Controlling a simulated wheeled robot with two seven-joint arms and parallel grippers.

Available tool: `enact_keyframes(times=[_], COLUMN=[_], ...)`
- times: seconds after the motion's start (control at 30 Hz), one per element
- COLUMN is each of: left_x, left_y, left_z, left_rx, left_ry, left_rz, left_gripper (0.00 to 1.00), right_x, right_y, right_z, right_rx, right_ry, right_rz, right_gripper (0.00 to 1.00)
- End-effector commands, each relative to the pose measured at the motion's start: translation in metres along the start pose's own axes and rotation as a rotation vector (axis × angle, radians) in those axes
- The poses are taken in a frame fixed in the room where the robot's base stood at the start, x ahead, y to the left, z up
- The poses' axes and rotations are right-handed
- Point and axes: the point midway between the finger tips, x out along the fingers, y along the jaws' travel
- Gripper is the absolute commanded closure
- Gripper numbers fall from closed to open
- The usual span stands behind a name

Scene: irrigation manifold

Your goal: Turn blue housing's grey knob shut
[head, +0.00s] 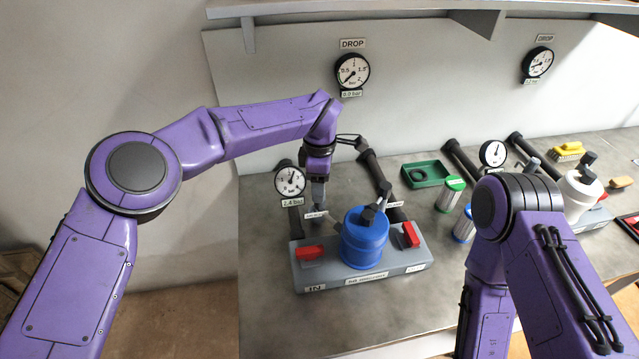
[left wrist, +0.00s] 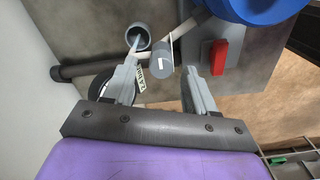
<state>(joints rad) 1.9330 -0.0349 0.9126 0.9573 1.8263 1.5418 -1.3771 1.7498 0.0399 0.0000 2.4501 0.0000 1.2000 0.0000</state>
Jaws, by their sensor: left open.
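The blue housing (head: 365,240) stands upright on a grey base block on the bench. It also shows at the top of the left wrist view (left wrist: 250,8). A grey knob (left wrist: 162,84) with a white line on its end shows in the left wrist view, beside a pale thin pipe. My left gripper (head: 318,204) points down, just left of the blue housing. In the left wrist view my left gripper (left wrist: 158,72) is open, its fingers on either side of the knob in the picture. Contact cannot be told. My right gripper is out of view.
Red handles (head: 309,252) (head: 410,235) flank the blue housing. A gauge (head: 290,181) stands close left of my left gripper. Dark pipes lie behind. A green tray (head: 425,174), green-capped canister (head: 450,194) and white housing (head: 580,196) are to the right. The front bench is clear.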

Motion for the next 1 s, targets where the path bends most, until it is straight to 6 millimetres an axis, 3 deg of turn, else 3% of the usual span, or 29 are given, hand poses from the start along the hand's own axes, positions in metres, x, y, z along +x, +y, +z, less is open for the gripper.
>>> enact_keyframes(times=[0.13, 0.37, 0.57, 1.0], left_x=[0.012, 0.015, 0.014, 0.015], left_y=[-0.001, -0.001, 0.000, 0.000], left_z=[-0.001, -0.001, -0.001, -0.001], left_rx=[0.000, -0.001, -0.001, -0.083], left_ry=[0.000, 0.001, 0.001, 0.000], left_rz=[0.000, 0.000, 0.001, 0.001], left_gripper=[0.44, 0.44, 1.00, 1.00], right_x=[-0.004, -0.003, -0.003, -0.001], right_y=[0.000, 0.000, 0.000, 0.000], right_z=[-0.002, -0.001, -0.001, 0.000], right_rx=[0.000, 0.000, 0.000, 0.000], right_ry=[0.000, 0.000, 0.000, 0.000], right_rz=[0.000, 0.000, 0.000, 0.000], right_gripper=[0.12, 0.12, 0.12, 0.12])
